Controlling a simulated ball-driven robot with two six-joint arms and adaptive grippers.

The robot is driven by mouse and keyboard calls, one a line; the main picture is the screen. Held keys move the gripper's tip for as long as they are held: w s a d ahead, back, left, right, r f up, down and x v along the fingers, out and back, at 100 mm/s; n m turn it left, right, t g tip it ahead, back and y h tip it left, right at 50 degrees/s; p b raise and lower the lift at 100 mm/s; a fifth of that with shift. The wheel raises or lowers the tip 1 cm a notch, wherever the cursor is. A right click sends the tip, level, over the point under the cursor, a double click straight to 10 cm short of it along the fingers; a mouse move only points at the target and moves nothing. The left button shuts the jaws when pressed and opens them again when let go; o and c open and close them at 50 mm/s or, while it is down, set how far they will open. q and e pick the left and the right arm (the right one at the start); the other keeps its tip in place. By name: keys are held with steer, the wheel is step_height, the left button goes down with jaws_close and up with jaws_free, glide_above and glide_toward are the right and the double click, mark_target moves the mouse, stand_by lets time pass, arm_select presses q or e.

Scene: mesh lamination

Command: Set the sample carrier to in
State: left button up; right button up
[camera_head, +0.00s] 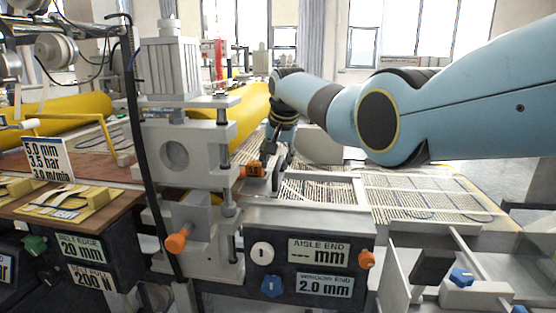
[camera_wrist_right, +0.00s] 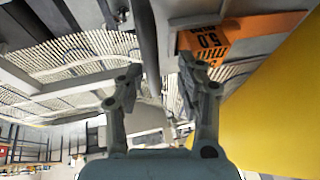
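I cannot tell for sure which part is the sample carrier. A pale framed mesh panel (camera_head: 318,188) lies flat on the machine bed, right of the grey roller housing. My right gripper (camera_head: 276,170) points down at the panel's left side, beside an orange tag (camera_head: 254,170). In the right wrist view my right gripper (camera_wrist_right: 160,72) has its two fingers apart, with a dark upright bar (camera_wrist_right: 146,35) showing beyond the gap. Contact with the bar is unclear. My left gripper is out of view.
The grey roller housing (camera_head: 180,150) and yellow roller (camera_head: 246,112) stand close to my right gripper. In front is a panel reading AISLE END (camera_head: 318,253) with orange and blue knobs. More mesh (camera_head: 425,198) lies open to the right.

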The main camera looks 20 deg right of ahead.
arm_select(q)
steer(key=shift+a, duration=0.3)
arm_select(e)
steer(key=shift+s+d, duration=0.1)
steer(key=shift+d, duration=0.05)
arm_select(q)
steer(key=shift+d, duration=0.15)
arm_select(e)
steer(key=v, duration=1.2)
steer(key=shift+f, duration=0.1)
